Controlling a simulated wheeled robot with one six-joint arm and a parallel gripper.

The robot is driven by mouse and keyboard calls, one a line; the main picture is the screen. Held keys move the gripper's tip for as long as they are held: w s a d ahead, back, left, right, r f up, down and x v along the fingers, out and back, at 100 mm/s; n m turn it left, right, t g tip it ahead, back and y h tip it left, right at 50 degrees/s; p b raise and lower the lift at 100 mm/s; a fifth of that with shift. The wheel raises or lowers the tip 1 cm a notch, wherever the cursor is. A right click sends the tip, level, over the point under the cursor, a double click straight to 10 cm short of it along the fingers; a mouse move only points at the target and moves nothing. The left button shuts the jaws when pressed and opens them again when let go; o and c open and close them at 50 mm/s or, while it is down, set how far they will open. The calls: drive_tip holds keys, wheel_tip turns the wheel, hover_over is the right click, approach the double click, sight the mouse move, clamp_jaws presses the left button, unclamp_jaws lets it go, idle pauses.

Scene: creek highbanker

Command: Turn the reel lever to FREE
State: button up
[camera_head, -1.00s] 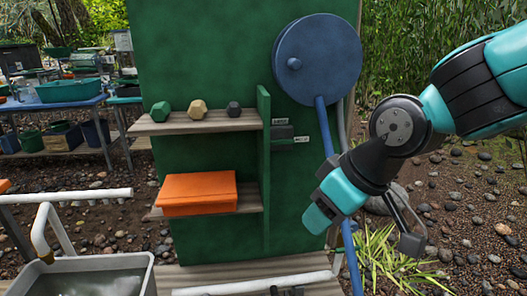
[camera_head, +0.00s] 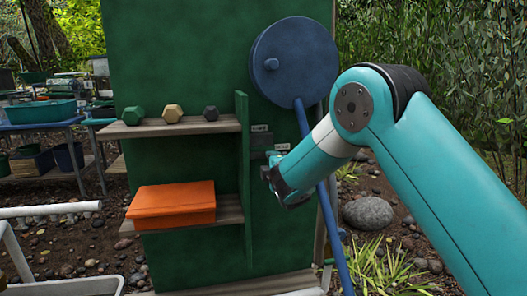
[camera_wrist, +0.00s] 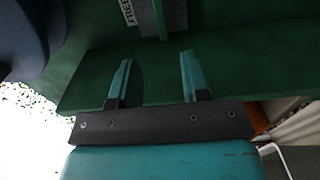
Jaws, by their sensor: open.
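The blue reel (camera_head: 295,60) is mounted on the upper right of the green panel (camera_head: 180,55), with a blue hose hanging from it. Below and left of the reel is a small dark plate with a label (camera_head: 261,138). In the wrist view, a white FREE label (camera_wrist: 127,12) and a grey plate (camera_wrist: 176,16) with a narrow green bar (camera_wrist: 161,20) show at the top edge; I cannot tell whether this bar is the lever. My gripper (camera_head: 268,174) is just below the plate. Its fingers (camera_wrist: 156,60) are open, empty and apart, short of the bar.
A green upright divider (camera_head: 242,175) stands close left of my gripper. An upper shelf (camera_head: 170,127) holds three hexagonal pieces; an orange box (camera_head: 172,205) sits on the lower shelf. The blue hose (camera_head: 325,205) hangs close to my arm on the right.

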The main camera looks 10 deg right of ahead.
sight(263, 149)
drive_tip(key=w, duration=1.2)
clamp_jaws()
